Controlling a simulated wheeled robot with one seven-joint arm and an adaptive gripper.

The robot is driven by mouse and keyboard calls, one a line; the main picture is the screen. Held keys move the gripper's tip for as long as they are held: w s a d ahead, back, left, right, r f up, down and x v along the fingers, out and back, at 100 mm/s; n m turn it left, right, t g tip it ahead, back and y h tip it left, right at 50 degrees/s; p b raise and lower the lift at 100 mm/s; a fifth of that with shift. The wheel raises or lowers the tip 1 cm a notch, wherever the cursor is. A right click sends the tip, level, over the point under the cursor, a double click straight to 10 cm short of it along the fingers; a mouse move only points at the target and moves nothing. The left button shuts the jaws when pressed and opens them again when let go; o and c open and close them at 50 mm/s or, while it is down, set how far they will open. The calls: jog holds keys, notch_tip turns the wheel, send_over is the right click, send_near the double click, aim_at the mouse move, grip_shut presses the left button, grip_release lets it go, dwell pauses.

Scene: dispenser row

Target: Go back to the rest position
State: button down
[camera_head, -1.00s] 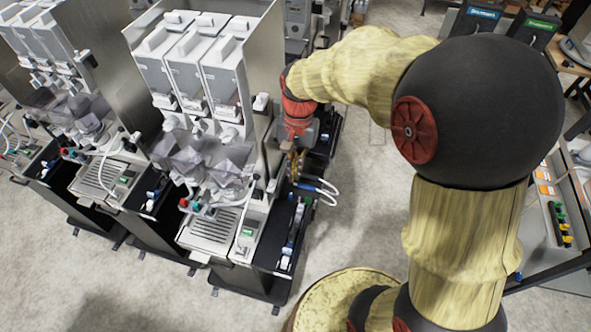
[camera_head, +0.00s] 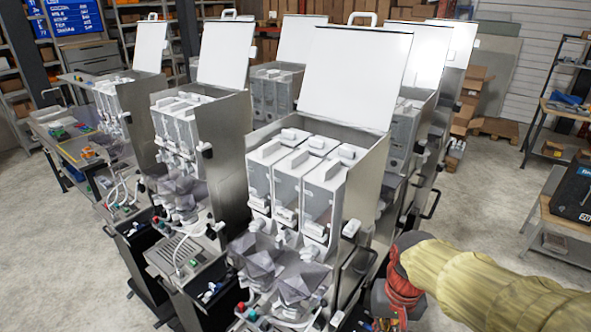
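My arm, in a yellowish sleeve, comes in from the lower right in the head view. Its red and black wrist is at the right side of the nearest dispenser (camera_head: 298,185). My gripper is at the bottom edge (camera_head: 385,324), and only a small part of it shows. Its fingertips are cut off or too small to read, so I cannot tell whether it is open or shut or holds anything. The nearest dispenser has white canisters, a raised lid (camera_head: 355,78) and grey angular hoppers (camera_head: 262,262) below.
More dispensers (camera_head: 178,135) stand in a row to the left and behind. A workbench (camera_head: 70,150) is at the far left. Shelving with a black case (camera_head: 577,190) stands at the right. Bare floor (camera_head: 480,190) lies between the dispensers and that shelving.

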jog(key=s+n+t+b, duration=0.1)
jog(key=s+t+b, duration=0.4)
jog(key=b, duration=0.6)
jog(key=s, duration=0.2)
jog(key=shift+s+d+f+n, duration=0.15)
jog(key=shift+s+f+n, duration=0.2)
jog(key=shift+f+n, duration=0.05)
